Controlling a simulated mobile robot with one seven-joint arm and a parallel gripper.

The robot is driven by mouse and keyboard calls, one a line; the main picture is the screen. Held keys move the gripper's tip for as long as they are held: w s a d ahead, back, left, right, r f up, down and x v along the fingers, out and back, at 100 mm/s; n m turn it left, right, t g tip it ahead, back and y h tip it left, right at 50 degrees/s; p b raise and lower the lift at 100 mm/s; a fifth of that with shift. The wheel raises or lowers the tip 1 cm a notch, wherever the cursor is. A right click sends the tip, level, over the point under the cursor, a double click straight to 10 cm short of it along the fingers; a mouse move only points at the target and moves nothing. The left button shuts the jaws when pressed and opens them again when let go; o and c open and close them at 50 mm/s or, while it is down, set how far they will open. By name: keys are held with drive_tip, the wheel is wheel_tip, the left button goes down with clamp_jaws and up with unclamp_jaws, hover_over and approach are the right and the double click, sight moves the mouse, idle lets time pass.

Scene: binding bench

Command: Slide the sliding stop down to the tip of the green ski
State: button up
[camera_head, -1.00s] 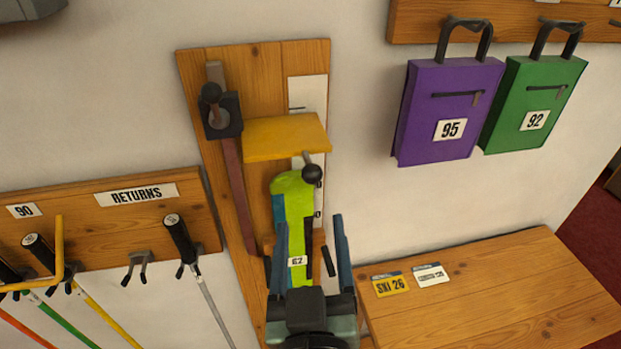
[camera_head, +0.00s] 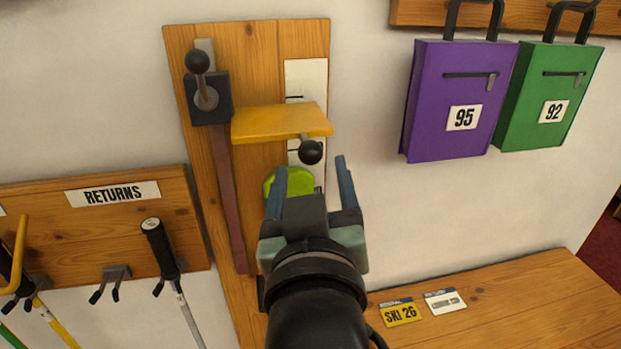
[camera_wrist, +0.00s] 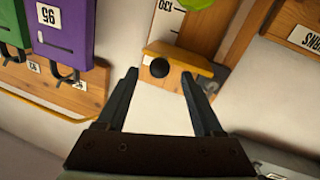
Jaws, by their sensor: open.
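The sliding stop is a yellow block (camera_head: 280,123) on the upright wooden board, with a black ball knob (camera_head: 311,152) at its lower front. It sits above the green ski (camera_head: 270,184), whose rounded lime tip shows just above my gripper, with a gap between. My gripper (camera_head: 310,172) is open and empty, its fingers pointing up below the knob and hiding most of the ski. In the wrist view, the yellow stop (camera_wrist: 184,62) and its knob (camera_wrist: 159,68) lie beyond the open fingers (camera_wrist: 162,80), and the lime tip (camera_wrist: 197,3) shows at the top edge.
A clamp lever with a black ball (camera_head: 197,61) stands on the board's upper left, above a long dark red strip (camera_head: 229,200). The RETURNS rack (camera_head: 80,215) with poles is at left. Purple (camera_head: 455,100) and green (camera_head: 540,110) bags hang at right, above a wooden bench (camera_head: 500,300).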

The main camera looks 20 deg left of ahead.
sight(311, 159)
drive_tip(key=p+x, duration=0.2)
drive_tip(key=x, duration=0.2)
drive_tip(key=shift+d+r, duration=0.1)
drive_tip(key=shift+r, duration=0.05)
drive_tip(key=shift+w+a, duration=0.3)
drive_tip(key=shift+w, duration=0.25)
clamp_jaws()
drive_tip(key=shift+f, duration=0.2)
idle(0.7)
